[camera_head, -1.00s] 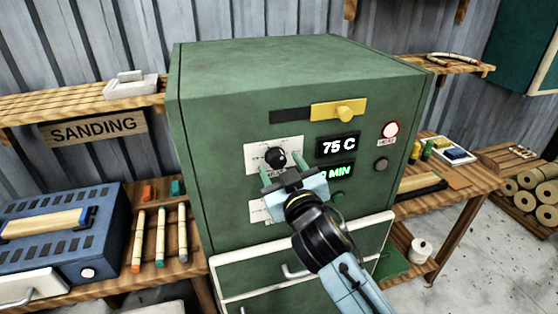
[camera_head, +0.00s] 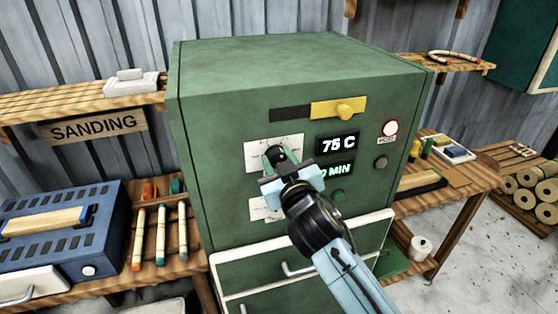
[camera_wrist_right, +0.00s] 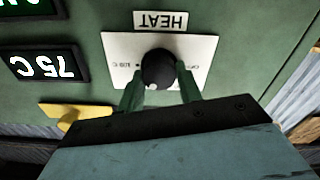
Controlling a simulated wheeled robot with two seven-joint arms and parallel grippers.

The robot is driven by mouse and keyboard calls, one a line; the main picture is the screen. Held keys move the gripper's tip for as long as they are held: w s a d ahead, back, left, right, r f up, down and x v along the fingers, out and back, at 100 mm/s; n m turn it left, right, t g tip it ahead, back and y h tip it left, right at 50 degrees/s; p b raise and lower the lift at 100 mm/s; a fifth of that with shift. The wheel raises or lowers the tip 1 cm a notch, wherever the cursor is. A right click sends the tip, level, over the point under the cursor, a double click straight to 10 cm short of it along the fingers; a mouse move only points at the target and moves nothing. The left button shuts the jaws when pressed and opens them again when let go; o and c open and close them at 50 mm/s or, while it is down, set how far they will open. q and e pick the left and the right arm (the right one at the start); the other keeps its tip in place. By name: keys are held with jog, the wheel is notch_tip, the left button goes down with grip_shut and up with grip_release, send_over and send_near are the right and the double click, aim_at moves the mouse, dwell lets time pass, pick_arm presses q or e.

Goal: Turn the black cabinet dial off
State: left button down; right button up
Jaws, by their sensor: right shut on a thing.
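The black dial (camera_wrist_right: 158,70) sits on a white plate (camera_wrist_right: 115,46) marked HEAT on the front of the green cabinet (camera_head: 215,180). In the right wrist view, which shows the panel upside down, my right gripper (camera_wrist_right: 160,88) has one green finger on each side of the dial and is shut on it. In the head view the right gripper (camera_head: 279,156) covers most of the dial, and only its dark top shows. A small pale mark shows near the dial's edge in the wrist view. My left gripper is not in view.
The cabinet display (camera_head: 338,145) reads 75 C, with a green minutes display (camera_head: 342,169) below. A yellow slider (camera_head: 340,110), a lit round button (camera_head: 390,129) and a drawer handle (camera_head: 298,270) are nearby.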

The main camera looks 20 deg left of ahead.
jog(key=shift+n, duration=0.3)
jog(key=n+p, duration=0.2)
jog(key=n, duration=0.3)
jog(key=n+p, duration=0.2)
jog(key=n, duration=0.4)
jog(key=shift+f+n, duration=0.15)
jog(key=shift+n, duration=0.15)
jog(key=n, duration=0.2)
jog(key=shift+a+n+p, duration=0.1)
jog(key=shift+n+p, duration=0.2)
jog(key=shift+p, duration=0.05)
jog(key=n, duration=0.2)
jog(key=shift+f+n, duration=0.1)
jog(key=shift+n, duration=0.3)
jog(key=n, duration=0.6)
jog(key=shift+f, duration=0.15)
jog(key=shift+n, duration=0.3)
jog(key=o, duration=1)
